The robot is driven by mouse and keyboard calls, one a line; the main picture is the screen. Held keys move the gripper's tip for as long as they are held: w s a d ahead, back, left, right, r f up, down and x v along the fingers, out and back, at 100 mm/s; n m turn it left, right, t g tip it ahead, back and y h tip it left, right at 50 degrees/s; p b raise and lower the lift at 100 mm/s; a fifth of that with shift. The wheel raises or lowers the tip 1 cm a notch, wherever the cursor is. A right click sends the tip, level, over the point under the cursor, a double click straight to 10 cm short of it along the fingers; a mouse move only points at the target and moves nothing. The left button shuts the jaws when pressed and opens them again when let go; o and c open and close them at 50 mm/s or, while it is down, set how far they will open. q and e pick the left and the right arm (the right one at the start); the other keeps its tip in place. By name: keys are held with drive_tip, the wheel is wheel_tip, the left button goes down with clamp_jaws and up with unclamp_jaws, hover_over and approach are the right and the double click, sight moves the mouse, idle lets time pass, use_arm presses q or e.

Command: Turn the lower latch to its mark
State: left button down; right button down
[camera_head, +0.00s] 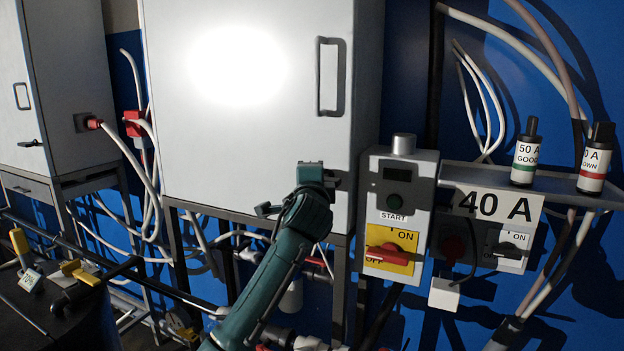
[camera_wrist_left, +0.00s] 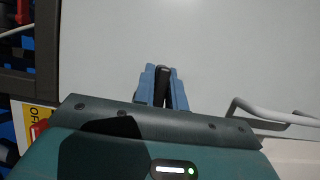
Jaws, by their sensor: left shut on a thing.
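The lower latch (camera_wrist_left: 162,80) shows in the left wrist view as a narrow dark piece between the two blue fingers of my left gripper (camera_wrist_left: 163,92). The gripper is shut on it, against the pale cabinet door. In the head view my left gripper (camera_head: 312,176) is at the lower right of the large grey cabinet (camera_head: 240,130), below its door handle (camera_head: 331,76). My wrist hides most of the latch there, and I cannot make out its mark or exact angle. My right gripper is in neither view.
Right of the cabinet is a START button box (camera_head: 398,215) with a red switch on a yellow plate (camera_head: 390,250). A shelf (camera_head: 520,183) beyond it holds two labelled cylinders. A dark table (camera_head: 45,305) with yellow-handled items is at the lower left. Cables hang along the blue wall.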

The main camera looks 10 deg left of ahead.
use_arm(q)
drive_tip(key=c, duration=1.4)
unclamp_jaws()
drive_tip(key=shift+c, duration=0.2)
drive_tip(key=s+d+b, duration=0.2)
drive_tip(key=s, duration=1.1)
drive_tip(key=shift+d, duration=0.35)
drive_tip(key=s+f+n+g+h, duration=0.2)
drive_tip(key=s+f, duration=0.1)
drive_tip(key=f, duration=1.2)
drive_tip(key=s+f+n+g+h, duration=0.2)
drive_tip(key=s+f+h, duration=0.15)
drive_tip(key=f, duration=1.15)
drive_tip(key=s+f+n+g, duration=0.1)
drive_tip(key=s+f+n, duration=0.3)
drive_tip(key=s+f, duration=0.4)
drive_tip(key=s+f+n+g+h, duration=0.1)
drive_tip(key=s+f+n, duration=0.3)
drive_tip(key=s+f, duration=0.4)
drive_tip(key=s+g, duration=0.1)
drive_tip(key=s, duration=0.4)
drive_tip(key=shift+a+f+n, duration=0.2)
drive_tip(key=shift+a+n, duration=0.1)
drive_tip(key=shift+a, duration=0.05)
